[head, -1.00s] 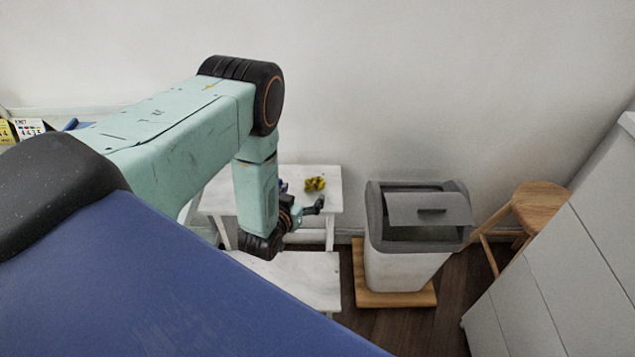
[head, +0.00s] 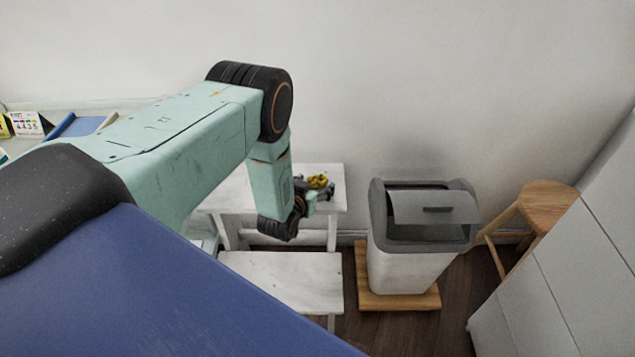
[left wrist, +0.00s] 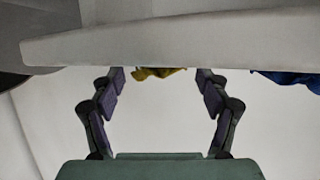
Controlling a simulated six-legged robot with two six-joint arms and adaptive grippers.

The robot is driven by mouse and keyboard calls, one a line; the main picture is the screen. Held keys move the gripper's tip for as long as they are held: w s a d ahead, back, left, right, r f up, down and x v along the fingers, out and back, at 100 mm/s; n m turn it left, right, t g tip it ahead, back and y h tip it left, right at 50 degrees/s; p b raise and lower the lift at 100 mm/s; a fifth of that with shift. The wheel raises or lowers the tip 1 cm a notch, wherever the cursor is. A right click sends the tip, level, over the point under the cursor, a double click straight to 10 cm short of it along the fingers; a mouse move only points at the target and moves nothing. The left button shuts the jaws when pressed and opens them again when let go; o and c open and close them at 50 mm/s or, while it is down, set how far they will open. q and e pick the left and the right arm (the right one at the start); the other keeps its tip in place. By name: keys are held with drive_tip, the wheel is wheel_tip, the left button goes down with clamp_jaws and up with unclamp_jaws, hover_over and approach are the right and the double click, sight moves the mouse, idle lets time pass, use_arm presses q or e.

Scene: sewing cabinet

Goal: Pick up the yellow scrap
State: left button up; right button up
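The yellow scrap (head: 317,181) is a small crumpled piece on the upper step of the white step stool (head: 338,203). My left gripper (head: 322,193) is right by it in the head view and partly covers it. In the left wrist view the two fingers of my left gripper (left wrist: 160,78) are spread apart. The yellow scrap (left wrist: 158,72) shows in the gap between the fingertips, along the edge of a pale surface, with no finger clearly touching it. My right gripper is not in view.
A grey-and-white bin (head: 410,265) stands on a wooden board (head: 365,298) right of the stool. A wooden stool (head: 545,197) and pale cabinet fronts (head: 560,280) are farther right. A blue piece (left wrist: 290,80) lies right of the gripper in the left wrist view.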

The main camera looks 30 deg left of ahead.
use_arm(q)
drive_tip(key=c, duration=0.4)
drive_tip(key=shift+c, duration=0.2)
